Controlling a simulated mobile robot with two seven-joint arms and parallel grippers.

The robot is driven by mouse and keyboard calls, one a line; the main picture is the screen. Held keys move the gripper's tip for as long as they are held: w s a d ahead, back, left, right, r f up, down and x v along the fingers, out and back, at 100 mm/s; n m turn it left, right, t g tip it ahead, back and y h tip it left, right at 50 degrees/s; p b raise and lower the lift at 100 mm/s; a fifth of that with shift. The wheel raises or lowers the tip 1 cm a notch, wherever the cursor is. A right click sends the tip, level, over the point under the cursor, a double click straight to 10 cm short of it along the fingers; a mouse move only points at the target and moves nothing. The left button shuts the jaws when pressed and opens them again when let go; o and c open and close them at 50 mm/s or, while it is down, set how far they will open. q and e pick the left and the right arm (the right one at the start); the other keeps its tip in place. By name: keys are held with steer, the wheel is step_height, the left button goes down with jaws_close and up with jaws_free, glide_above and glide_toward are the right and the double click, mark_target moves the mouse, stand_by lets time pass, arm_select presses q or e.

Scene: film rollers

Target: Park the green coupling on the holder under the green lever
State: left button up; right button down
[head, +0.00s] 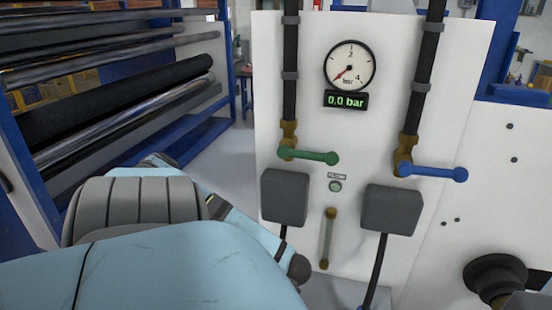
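The green lever (311,155) sticks out to the right from a brass valve on the left black pipe of a white panel. Under it is a grey box (285,197), possibly the holder, with a short black hose running down behind my light blue arm. I cannot make out a green coupling. My arm fills the lower left and hides what is below the grey box. A dark rounded piece (300,268) shows at the arm's right edge; I cannot tell what it is. I see no fingers of either gripper.
The panel (390,20) also carries a gauge (349,66) above a display reading 0,0 bar, a blue lever (433,172), a second grey box (391,210) with a black hose, a small green button (335,186) and a brass-ended tube (328,240). Film rollers (120,98) stand left.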

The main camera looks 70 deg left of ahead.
arm_select(q)
steer(key=shift+f, duration=0.4)
steer(key=o, duration=1.1)
steer(key=shift+w+d+r, duration=0.15)
steer(key=shift+w+r, duration=0.05)
steer(key=shift+r, duration=0.45)
steer(key=p+v, duration=0.2)
steer(key=v, duration=1)
steer(key=shift+r, duration=0.15)
arm_select(e)
steer(key=f, duration=0.2)
steer(key=f+g, duration=0.1)
steer(key=shift+s+d+f+m, duration=0.15)
steer(key=shift+s+d+m, duration=0.15)
steer(key=shift+d, duration=0.1)
arm_select(q)
steer(key=shift+d, duration=0.1)
